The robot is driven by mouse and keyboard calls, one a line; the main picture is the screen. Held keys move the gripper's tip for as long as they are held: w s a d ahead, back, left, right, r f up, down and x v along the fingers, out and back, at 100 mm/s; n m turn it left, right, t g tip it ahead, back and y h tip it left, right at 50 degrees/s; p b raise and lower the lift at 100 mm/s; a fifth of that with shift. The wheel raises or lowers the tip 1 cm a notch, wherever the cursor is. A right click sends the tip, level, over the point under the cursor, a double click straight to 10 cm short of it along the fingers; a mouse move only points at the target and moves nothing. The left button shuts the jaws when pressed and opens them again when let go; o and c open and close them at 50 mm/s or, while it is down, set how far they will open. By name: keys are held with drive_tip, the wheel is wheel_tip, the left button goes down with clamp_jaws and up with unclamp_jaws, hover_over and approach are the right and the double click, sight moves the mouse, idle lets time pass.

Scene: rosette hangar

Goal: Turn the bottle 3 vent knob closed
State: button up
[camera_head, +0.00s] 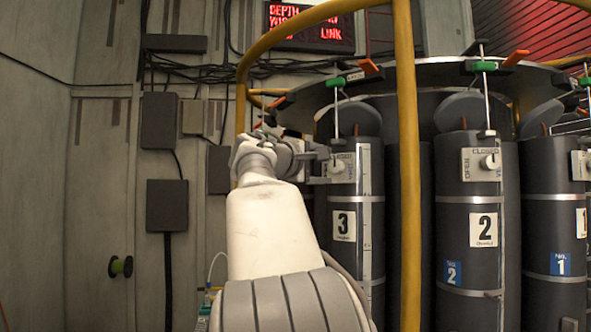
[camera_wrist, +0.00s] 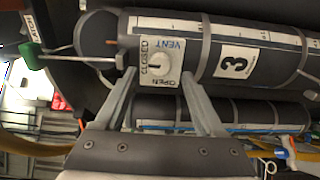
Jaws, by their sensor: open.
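Bottle 3 (camera_head: 343,262) is a dark upright cylinder with a white "3" label. It also shows lying sideways in the wrist view (camera_wrist: 270,60). Its vent knob (camera_wrist: 157,67) is round and white, on a pale plate (camera_wrist: 174,28) marked CLOSED, OPEN and VENT. Which mark the knob points to is hard to tell. In the head view the knob (camera_head: 336,166) is partly behind the fingers. My gripper (camera_head: 321,167) is open at the plate. In the wrist view its fingers (camera_wrist: 159,68) lie either side of the knob, with gaps; contact is not visible.
Bottle 2 (camera_head: 470,220) and bottle 1 (camera_head: 556,215) stand to the right with similar plates. A yellow post (camera_head: 407,200) rises in front of the rack, right of bottle 3. A green-handled latch rod (camera_head: 336,105) is above bottle 3. Dark wall boxes (camera_head: 167,205) are at left.

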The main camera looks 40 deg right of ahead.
drive_tip(key=b+v, duration=0.2)
drive_tip(key=v, duration=1)
wheel_tip(320, 180, down, 9)
drive_tip(key=s+a+t+y+p, duration=0.1)
drive_tip(key=t+y+p, duration=0.1)
drive_tip(key=y, duration=0.3)
drive_tip(key=s+a+f+m+y+p, duration=0.1)
drive_tip(key=s+a+f+y, duration=0.3)
drive_tip(key=s+a+f, duration=0.2)
drive_tip(key=s+a+f+m+g+y+p, duration=0.1)
drive_tip(key=s+a+f+y, duration=0.3)
drive_tip(key=a+f, duration=0.5)
drive_tip(key=s+a+f+m+y+p, duration=0.1)
drive_tip(key=s+a+f+y, duration=0.3)
drive_tip(key=s+a+f, duration=0.4)
wheel_tip(320, 180, down, 7)
drive_tip(key=shift+a+f+p, duration=0.15)
drive_tip(key=shift+a+p, duration=0.15)
drive_tip(key=shift+p, duration=0.3)
